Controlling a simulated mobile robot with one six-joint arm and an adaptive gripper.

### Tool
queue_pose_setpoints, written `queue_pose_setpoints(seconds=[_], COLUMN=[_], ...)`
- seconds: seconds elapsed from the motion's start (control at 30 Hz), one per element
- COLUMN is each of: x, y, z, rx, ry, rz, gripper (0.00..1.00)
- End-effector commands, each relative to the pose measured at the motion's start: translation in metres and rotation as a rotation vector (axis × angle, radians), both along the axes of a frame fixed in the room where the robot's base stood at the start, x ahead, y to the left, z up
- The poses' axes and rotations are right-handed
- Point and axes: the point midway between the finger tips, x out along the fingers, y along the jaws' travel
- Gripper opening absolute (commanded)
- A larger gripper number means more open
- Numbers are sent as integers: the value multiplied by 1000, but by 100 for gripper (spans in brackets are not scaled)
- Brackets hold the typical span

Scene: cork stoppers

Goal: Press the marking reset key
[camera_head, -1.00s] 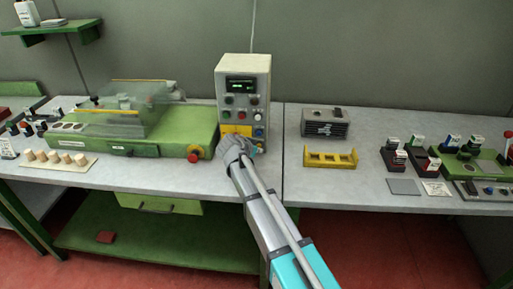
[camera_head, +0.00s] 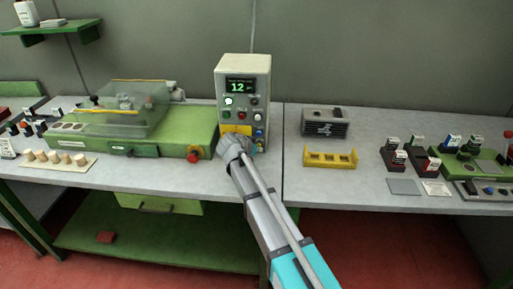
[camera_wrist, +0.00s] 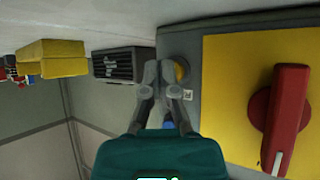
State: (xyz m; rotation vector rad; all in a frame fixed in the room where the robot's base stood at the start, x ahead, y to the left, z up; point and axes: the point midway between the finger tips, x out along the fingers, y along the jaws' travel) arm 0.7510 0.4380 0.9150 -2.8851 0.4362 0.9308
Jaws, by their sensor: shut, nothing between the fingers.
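The grey control box (camera_head: 231,68) stands on the bench against the wall. Its display (camera_head: 240,87) shows a large green 12, and a round lamp or button (camera_head: 228,101) at upper left glows pale green. Coloured buttons and a blue knob (camera_head: 259,133) sit lower on its face; I cannot read which is the marking reset key. My gripper (camera_wrist: 158,70) is shut and empty at the box's lower face, beside a round yellowish key (camera_wrist: 182,70); contact is unclear. In the head view my wrist hides the box's lower front.
In the wrist view a red rotary handle (camera_wrist: 287,110) on a yellow plate (camera_wrist: 235,65) is close on the right. A green machine (camera_head: 175,140) with an emergency button (camera_head: 193,157) stands left. A yellow rack (camera_head: 330,161) and grey vented box (camera_head: 325,122) stand right.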

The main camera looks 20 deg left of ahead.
Motion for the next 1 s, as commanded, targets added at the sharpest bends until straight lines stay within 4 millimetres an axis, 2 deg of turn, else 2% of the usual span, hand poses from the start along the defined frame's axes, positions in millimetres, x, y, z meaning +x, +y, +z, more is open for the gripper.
queue_pose_setpoints(seconds=[0.47, 1.0], x=[1, -16], y=[0, -4], z=[0, 0], rx=[0, -1], ry=[-1, -1], rz=[0, 1], gripper=[0, 0])
